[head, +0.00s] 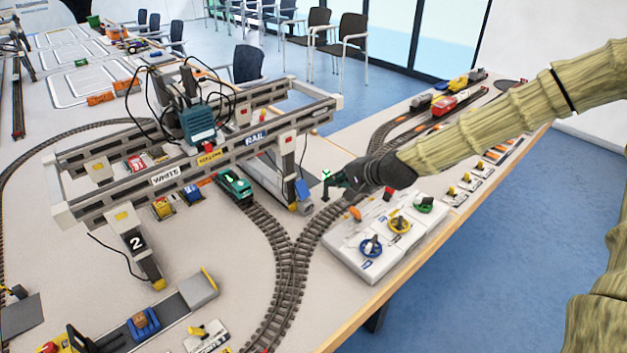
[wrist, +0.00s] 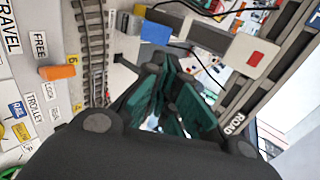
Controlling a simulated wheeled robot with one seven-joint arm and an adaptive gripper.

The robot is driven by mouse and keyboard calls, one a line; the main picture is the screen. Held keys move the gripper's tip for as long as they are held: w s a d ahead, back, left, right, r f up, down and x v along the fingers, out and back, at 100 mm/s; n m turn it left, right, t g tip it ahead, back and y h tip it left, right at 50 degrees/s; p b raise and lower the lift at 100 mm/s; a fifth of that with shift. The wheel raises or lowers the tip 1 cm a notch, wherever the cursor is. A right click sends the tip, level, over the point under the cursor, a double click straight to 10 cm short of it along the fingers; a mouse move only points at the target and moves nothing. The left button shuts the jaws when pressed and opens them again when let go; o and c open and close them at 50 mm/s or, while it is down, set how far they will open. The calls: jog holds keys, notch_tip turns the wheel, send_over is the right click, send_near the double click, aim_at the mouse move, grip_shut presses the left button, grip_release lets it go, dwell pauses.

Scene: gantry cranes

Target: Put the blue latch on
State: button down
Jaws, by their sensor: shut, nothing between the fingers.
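My gripper (head: 328,184) is shut and empty, above the table between the gantry crane's right leg and the white control panel (head: 345,250).
The panel carries a blue knob (head: 371,246), a yellow knob (head: 400,224), a green knob (head: 424,203) and an orange lever (wrist: 58,72) by FREE and LOCK labels. The gantry beam (head: 190,165) spans the tracks, with a green locomotive (head: 233,186) near it.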

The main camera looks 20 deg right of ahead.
aim_at(304, 181)
jog(key=shift+w+r, duration=0.1)
jog(key=shift+w, duration=0.1)
dwell(0.5)
jog(key=shift+p+x, duration=1.5)
jog(key=shift+x, duration=5.4)
jog(key=shift+w+a+b, duration=0.1)
jog(key=shift+w+b, duration=0.05)
jog(key=shift+b, duration=0.2)
jog(key=shift+w+a+b, duration=0.15)
jog(key=shift+w+b, duration=0.1)
jog(key=shift+b, duration=0.15)
jog(key=shift+s, duration=0.1)
jog(key=shift+s+d, duration=0.4)
jog(key=shift+s, duration=0.2)
